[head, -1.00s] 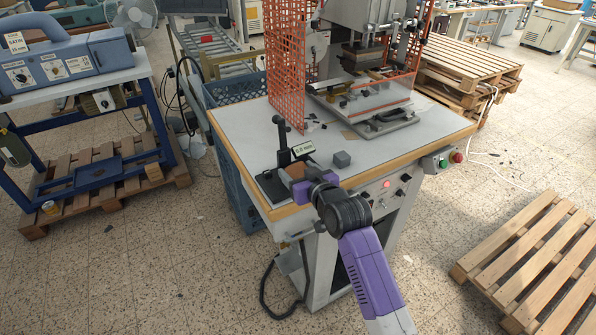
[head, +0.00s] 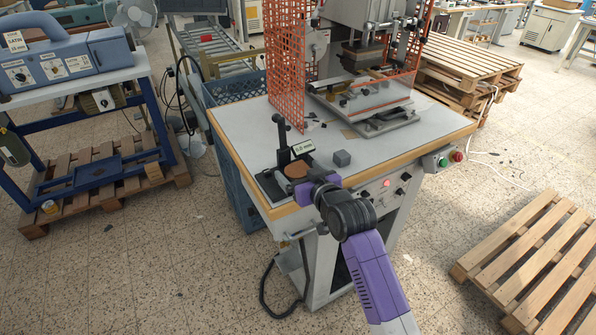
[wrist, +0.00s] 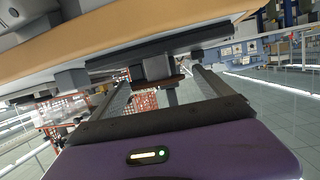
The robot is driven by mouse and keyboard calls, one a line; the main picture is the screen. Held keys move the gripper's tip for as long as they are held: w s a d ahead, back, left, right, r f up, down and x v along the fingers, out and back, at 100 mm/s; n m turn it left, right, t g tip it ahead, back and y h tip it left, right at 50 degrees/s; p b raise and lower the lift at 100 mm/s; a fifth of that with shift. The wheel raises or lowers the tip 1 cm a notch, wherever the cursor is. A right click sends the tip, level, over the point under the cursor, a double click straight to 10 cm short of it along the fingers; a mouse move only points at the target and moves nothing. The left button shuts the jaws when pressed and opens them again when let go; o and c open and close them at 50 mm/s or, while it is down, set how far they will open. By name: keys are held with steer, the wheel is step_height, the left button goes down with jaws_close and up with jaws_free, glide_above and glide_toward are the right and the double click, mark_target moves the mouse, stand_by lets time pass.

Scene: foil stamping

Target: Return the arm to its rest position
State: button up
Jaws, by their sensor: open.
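My arm reaches in from the lower right of the head view, purple and dark grey. My gripper (head: 304,188) is at the front edge of the worktable (head: 240,134), just in front of a dark gauge stand (head: 283,150) with a small display. A brown round disc (head: 297,169) rests on the stand's base. In the wrist view, my gripper (wrist: 161,80) has its two fingers spread, and nothing is held between them. The brown disc (wrist: 163,83) shows beyond the gap, apart from the fingers.
The stamping press (head: 360,70) and an orange mesh guard (head: 286,65) stand behind. A wooden pallet (head: 530,262) lies at right. The floor in front at left is clear.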

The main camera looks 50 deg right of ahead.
steer(key=v, duration=0.6)
steer(key=shift+s+b, duration=0.2)
steer(key=shift+b, duration=0.25)
steer(key=shift+a, duration=0.1)
steer(key=s+a+r+t, duration=0.3)
steer(key=s+a+r, duration=0.1)
steer(key=r, duration=0.1)
steer(key=s+a+f+n+y, duration=0.1)
steer(key=s+a+f, duration=0.1)
steer(key=s+a, duration=0.4)
steer(key=s+a+f+n+g+y+b, duration=0.1)
steer(key=s+a, duration=0.5)
steer(key=s, duration=0.7)
steer(key=s+a+f+n+y, duration=0.2)
steer(key=s+a+f, duration=0.3)
steer(key=s, duration=0.5)
steer(key=shift+a+f+g+y+b, duration=0.2)
steer(key=shift+a+g+y+b, duration=0.2)
steer(key=shift+a+y, duration=0.25)
